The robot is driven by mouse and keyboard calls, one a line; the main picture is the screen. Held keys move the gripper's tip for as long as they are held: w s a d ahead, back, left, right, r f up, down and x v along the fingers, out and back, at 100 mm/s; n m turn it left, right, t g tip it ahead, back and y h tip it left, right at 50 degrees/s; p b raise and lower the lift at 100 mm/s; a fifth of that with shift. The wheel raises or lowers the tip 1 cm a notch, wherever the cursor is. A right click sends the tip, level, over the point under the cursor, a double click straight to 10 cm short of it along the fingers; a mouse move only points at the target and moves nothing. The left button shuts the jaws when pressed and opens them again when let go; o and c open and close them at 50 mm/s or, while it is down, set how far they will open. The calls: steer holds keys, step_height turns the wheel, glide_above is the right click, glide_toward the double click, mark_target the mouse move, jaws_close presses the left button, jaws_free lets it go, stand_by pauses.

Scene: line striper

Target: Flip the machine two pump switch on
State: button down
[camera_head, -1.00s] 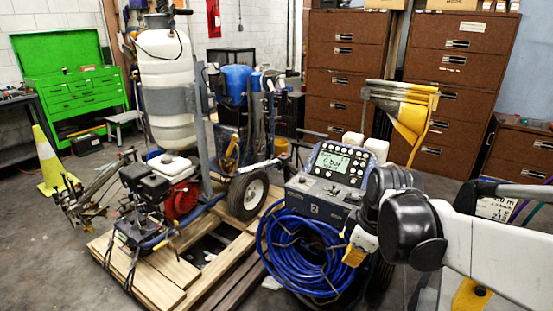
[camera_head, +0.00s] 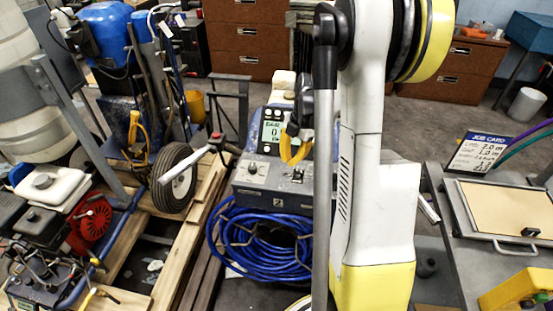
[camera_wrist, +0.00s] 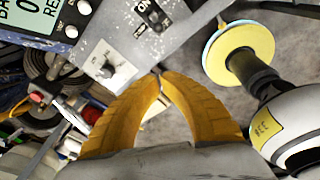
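Machine two (camera_head: 240,188), a grey console marked 2, stands in the middle of the head view with a lit display (camera_head: 271,130) and a coiled blue hose in front. Its toggle switch (camera_head: 297,176) is on the sloped top; in the wrist view the switch (camera_wrist: 155,18) sits beside an ON label near the top edge. Whether its lever is up or down is unclear. A round knob (camera_wrist: 106,70) is left of it. My gripper (camera_wrist: 159,72) has yellow fingers with their tips together and nothing visible between them. In the head view my gripper (camera_head: 293,158) hangs over the console, seemingly apart from the switch.
The blue hose (camera_head: 255,245) lies coiled before the console. A striper with a wheel (camera_head: 175,178) stands on pallets at left, its handle reaching towards the console. A bench (camera_head: 465,260) with a job card (camera_head: 478,152) is at right.

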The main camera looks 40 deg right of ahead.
mark_target(298, 174)
steer(key=f+b, duration=0.1)
steer(key=f, duration=0.2)
steer(key=a+f+b, duration=0.1)
steer(key=f+b, duration=0.1)
steer(key=f, duration=0.1)
steer(key=f+b, duration=0.1)
steer(key=f, duration=0.2)
steer(key=shift+w+a+f, duration=0.3)
steer(key=shift+a, duration=0.05)
steer(key=d+b, duration=0.1)
steer(key=d, duration=0.2)
steer(key=shift+w+r, duration=0.1)
steer(key=shift+w, duration=0.05)
steer(key=shift+d+r+b, duration=0.2)
steer(key=shift+d+b, duration=0.1)
steer(key=shift+d, duration=0.15)
steer(key=shift+w+r, duration=0.1)
steer(key=shift+w, duration=0.15)
steer(key=shift+s+d, duration=0.1)
